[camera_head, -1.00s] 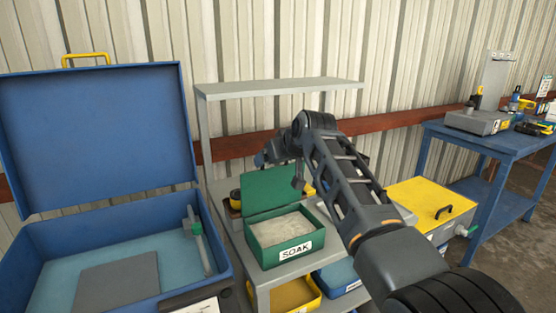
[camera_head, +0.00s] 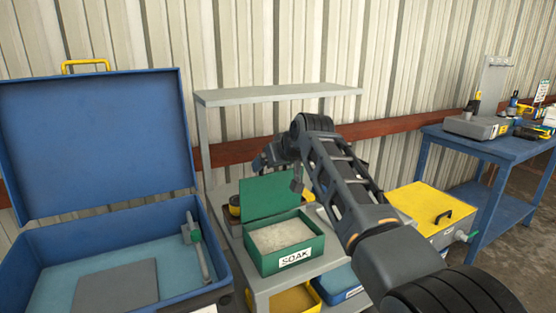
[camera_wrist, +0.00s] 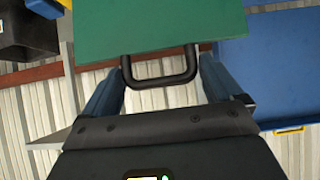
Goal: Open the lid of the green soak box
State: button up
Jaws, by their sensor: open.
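The green soak box (camera_head: 301,258), labelled SOAK, stands on the grey shelf unit with pale contents visible inside. Its green lid (camera_head: 268,196) stands raised, roughly upright, at the back of the box. The lid also shows in the wrist view (camera_wrist: 155,25), with a black handle (camera_wrist: 160,82) on its edge. My gripper (camera_wrist: 158,75) is open, with one blue-grey finger on each side of the handle. I cannot tell whether either finger touches it. In the head view my gripper is at the far side of the lid, its fingers mostly hidden.
A large open blue case (camera_head: 95,250) stands at left, close to the soak box. The unit's grey upper shelf (camera_head: 280,93) is above and behind. A yellow-lidded box (camera_head: 425,205) is at right, before a blue workbench (camera_head: 500,147). Yellow and blue bins sit below.

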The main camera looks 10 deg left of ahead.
jog(key=v, duration=0.7)
jog(key=shift+s+r+b, duration=0.2)
jog(key=shift+r+b, duration=0.05)
jog(key=shift+b, duration=0.15)
jog(key=shift+d, duration=0.1)
